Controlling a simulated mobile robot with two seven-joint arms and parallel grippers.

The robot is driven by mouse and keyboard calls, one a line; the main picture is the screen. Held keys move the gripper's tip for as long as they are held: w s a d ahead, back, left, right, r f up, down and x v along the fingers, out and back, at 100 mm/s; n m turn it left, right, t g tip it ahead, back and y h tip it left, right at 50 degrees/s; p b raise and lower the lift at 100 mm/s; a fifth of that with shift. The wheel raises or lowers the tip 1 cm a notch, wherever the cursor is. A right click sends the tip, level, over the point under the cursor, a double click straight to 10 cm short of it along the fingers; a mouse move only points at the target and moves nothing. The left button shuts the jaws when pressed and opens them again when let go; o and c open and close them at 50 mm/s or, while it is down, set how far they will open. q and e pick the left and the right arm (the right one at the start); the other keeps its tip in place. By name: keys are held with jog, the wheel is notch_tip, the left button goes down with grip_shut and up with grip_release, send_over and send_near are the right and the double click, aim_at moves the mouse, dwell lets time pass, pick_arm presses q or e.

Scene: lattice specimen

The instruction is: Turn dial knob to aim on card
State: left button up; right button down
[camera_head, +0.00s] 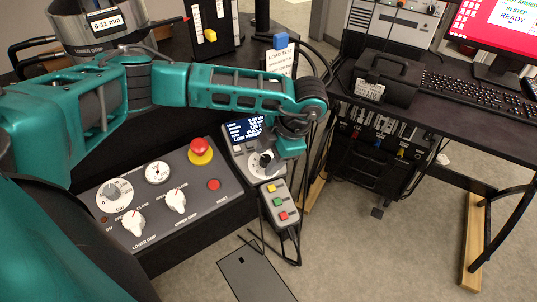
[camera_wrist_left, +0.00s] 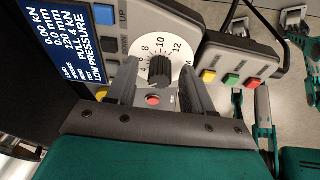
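The dial knob (camera_wrist_left: 160,70) is black and ribbed, on a white round scale with numbers, in the left wrist view. In the head view the knob (camera_head: 266,160) sits below the blue display, partly behind my gripper. My left gripper (camera_wrist_left: 158,82) is open, with one finger on each side of the knob; I cannot tell whether they touch it. In the head view the left gripper (camera_head: 279,160) reaches down over the dial. A white card (camera_head: 280,62) headed LOAD TEST stands behind my arm; its smaller lines are unreadable.
The blue display (camera_wrist_left: 88,40) reads LOW PRESSURE. A button box (camera_head: 278,204) with yellow, green and red buttons adjoins the dial. The grey panel (camera_head: 140,185) holds a red stop button (camera_head: 200,148), another dial (camera_head: 113,192) and two white levers. Black cables hang at the right.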

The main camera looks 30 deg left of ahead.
pick_arm(q)
jog(key=v, duration=1.3)
jog(key=shift+f, duration=0.1)
dwell(0.4)
